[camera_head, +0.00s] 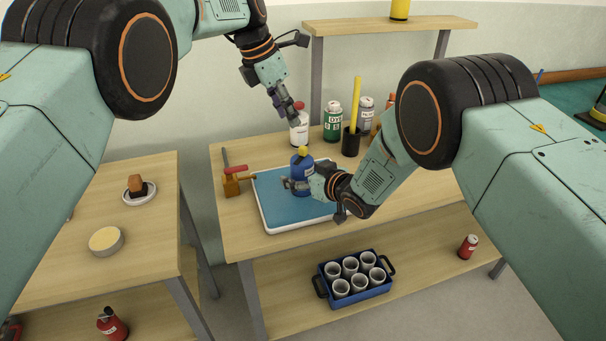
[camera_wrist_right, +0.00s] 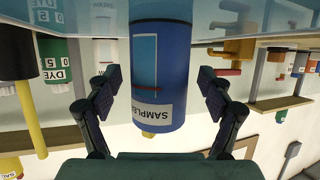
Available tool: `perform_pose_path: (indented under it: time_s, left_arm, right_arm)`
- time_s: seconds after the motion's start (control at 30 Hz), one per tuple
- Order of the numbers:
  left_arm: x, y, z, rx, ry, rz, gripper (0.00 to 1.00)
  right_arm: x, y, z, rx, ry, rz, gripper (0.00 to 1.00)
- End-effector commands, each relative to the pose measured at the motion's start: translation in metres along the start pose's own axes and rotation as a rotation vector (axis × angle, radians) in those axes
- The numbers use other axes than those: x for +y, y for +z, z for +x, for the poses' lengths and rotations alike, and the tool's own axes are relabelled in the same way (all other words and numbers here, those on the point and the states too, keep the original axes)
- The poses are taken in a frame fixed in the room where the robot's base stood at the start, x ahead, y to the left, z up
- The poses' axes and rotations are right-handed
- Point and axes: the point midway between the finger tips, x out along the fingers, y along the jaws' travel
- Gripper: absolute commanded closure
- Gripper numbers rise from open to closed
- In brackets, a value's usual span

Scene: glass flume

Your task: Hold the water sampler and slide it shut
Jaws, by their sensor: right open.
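The water sampler (camera_head: 301,165) is a blue cylinder with a yellow knob (camera_head: 302,151) on top, standing upright on the blue tray. In the right wrist view, which is upside down, the sampler (camera_wrist_right: 160,60) shows a white label, a pale window and a red line. My right gripper (camera_head: 296,185) is at the sampler's side, open. Its fingers (camera_wrist_right: 158,92) stand on either side of the sampler, with gaps visible at both sides. My left gripper (camera_head: 291,108) hangs above and behind the sampler, clear of the knob; its fingertips are too small to read.
The white-rimmed blue tray (camera_head: 268,186) lies on the wooden bench. White (camera_head: 299,130) and green (camera_head: 332,122) bottles and a dark cup (camera_head: 351,142) with a yellow rod stand behind. A blue caddy (camera_head: 352,293) sits below.

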Motion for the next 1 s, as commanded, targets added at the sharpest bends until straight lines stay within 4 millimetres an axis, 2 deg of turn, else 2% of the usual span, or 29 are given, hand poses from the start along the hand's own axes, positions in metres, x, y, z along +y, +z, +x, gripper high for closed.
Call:
perform_pose_path:
  time_s: [0.17, 0.9, 1.0]
  left_arm:
    - [0.0001, -0.0001, 0.0001, 0.0, 0.0, 0.0, 0.62]
    - [0.0001, -0.0002, 0.0002, 0.0, 0.0, 0.0, 0.62]
    - [0.0004, -0.0004, 0.0007, 0.0, 0.002, 0.002, 0.58]
  right_arm:
    - [-0.0002, 0.0002, 0.0, -0.001, 0.0, 0.0, 0.2]
    - [-0.0003, 0.0013, -0.0003, -0.003, 0.0, 0.0, 0.82]
    - [-0.0003, 0.0017, -0.0003, -0.004, 0.0, 0.0, 0.84]
